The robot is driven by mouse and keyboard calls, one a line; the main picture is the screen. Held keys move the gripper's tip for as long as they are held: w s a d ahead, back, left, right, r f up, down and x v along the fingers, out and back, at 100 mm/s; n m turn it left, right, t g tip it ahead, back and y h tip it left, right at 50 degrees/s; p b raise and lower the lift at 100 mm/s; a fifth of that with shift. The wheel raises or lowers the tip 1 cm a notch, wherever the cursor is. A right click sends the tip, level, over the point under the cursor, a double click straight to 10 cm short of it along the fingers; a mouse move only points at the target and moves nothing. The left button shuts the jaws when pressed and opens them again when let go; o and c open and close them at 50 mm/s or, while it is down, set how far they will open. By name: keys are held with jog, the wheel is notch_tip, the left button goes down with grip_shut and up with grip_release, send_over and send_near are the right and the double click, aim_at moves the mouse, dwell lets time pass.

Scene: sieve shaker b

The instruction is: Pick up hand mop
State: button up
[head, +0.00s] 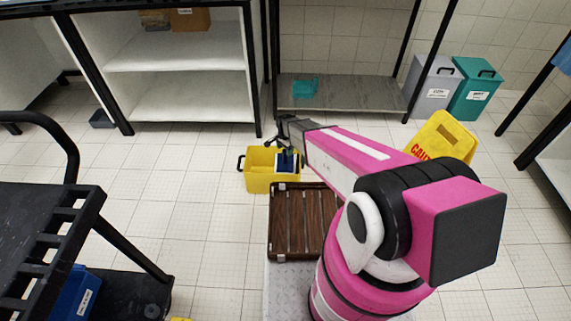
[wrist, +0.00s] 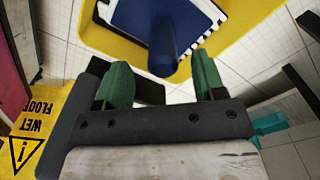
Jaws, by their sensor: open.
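The hand mop (head: 287,163) has a blue head with a white edge and a blue handle. It rests in a yellow bucket (head: 257,180) on the floor. In the wrist view, its blue handle (wrist: 164,42) points toward the camera, and its end lies between my fingertips in the picture. My gripper (wrist: 162,64) is open, with one green-padded finger on each side of the handle. I see no contact, and I cannot tell how deep the handle sits between the fingers. In the head view, my gripper (head: 290,132) is just above the mop, and my arm partly hides that area.
A brown slatted crate (head: 285,218) stands just in front of the bucket. A yellow caution sign (head: 446,138) stands to the right. Shelves (head: 190,85) and a grey bin (head: 432,90) and teal bin (head: 478,92) are behind. A black cart (head: 50,225) is at left. Tiled floor is clear between.

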aim_at(285, 154)
jog(key=f, duration=0.5)
jog(key=shift+w+f, duration=0.1)
jog(key=shift+w, duration=0.1)
grip_shut()
